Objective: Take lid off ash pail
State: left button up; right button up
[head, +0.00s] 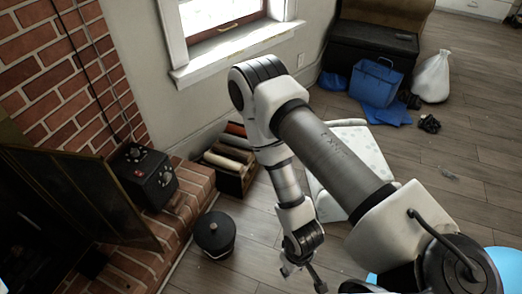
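The ash pail (216,248) is a small dark round bucket on the wooden floor, just right of the brick hearth. Its dark lid (208,230) sits on top, with a small knob in the middle. My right arm comes in from the lower right, bends high in the middle and reaches down. My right gripper (303,279) is low near the bottom edge, to the right of the pail and apart from it. Its fingers are small and partly turned away, so their opening is unclear. My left gripper is out of view.
A raised brick hearth (190,195) with a black box (146,176) and an open dark fireplace door (85,190) is at left. A log holder (232,165) stands behind the pail. A blue bag (375,84) and white sack (433,78) are farther back. Floor beside the pail is clear.

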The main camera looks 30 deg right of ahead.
aim_at(214, 231)
jog(key=z, duration=0.5)
jog(key=i+j, duration=0.1)
jog(key=j, duration=0.25)
jog(key=i+j+z, duration=0.1)
jog(key=j+z, duration=0.35)
jog(key=j, duration=0.3)
jog(key=j+z, duration=0.5)
jog(key=j, duration=0.25)
jog(key=z, duration=0.9)
